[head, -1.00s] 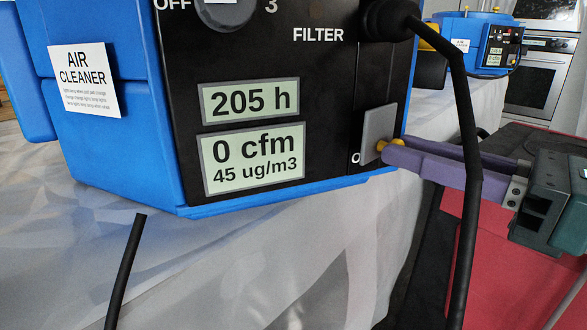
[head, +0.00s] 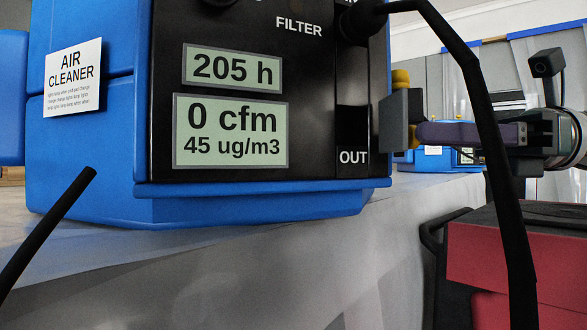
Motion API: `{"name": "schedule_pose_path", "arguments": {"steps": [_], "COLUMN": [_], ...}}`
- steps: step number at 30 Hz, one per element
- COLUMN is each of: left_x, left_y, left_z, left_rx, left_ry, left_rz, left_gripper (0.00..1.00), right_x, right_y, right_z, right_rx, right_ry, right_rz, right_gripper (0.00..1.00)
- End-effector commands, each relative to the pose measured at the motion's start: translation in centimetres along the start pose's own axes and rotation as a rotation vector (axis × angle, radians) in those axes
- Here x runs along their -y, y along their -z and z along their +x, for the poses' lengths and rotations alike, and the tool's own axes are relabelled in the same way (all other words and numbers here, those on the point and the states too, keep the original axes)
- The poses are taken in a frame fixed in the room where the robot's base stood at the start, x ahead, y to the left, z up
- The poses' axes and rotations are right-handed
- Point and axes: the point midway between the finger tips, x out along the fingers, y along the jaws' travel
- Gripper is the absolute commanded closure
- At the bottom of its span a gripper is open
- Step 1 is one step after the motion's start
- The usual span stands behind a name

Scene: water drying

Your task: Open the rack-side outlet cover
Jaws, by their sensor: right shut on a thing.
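The blue and black air cleaner (head: 300,205) fills the left and middle of the head view. The grey outlet cover (head: 393,122) now shows at the right edge of its front panel, to the right of the dark slot (head: 352,125) above the OUT label. The slot's front is uncovered. My right gripper (head: 418,132) is shut at the cover, with its purple fingers reaching in from the right. My left gripper is not in view.
A thick black hose (head: 490,135) hangs in front of my right gripper's arm. Another black hose end (head: 60,215) stands at lower left. A second blue air cleaner (head: 465,157) is behind the gripper. A red box (head: 495,255) is at lower right.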

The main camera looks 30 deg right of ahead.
Motion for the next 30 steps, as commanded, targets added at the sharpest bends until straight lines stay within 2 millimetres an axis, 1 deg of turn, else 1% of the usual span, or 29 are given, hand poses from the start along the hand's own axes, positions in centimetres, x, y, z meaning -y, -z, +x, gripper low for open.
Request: {"name": "schedule_pose_path", "arguments": {"steps": [1, 3, 13, 21, 30], "left_x": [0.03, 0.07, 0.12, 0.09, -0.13], "left_y": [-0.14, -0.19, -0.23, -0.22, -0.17], "left_z": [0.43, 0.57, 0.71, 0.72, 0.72], "left_rx": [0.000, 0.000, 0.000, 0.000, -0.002], "left_ry": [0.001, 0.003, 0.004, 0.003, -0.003], "left_rz": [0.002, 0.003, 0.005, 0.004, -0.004], "left_gripper": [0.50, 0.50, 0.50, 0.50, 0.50], "right_x": [0.28, 0.44, 0.96, 1.13, 1.13], "right_y": [0.12, 0.07, 0.05, 0.13, 0.21], "right_z": [-0.10, -0.20, -0.44, -0.52, -0.51], "right_rx": [0.000, 0.000, -0.001, -0.002, -0.003], "right_ry": [-0.024, -0.063, -0.196, -0.237, -0.241], "right_rz": [-0.003, -0.002, 0.001, 0.003, 0.004], "right_gripper": [1.00, 1.00, 1.00, 1.00, 1.00]}}
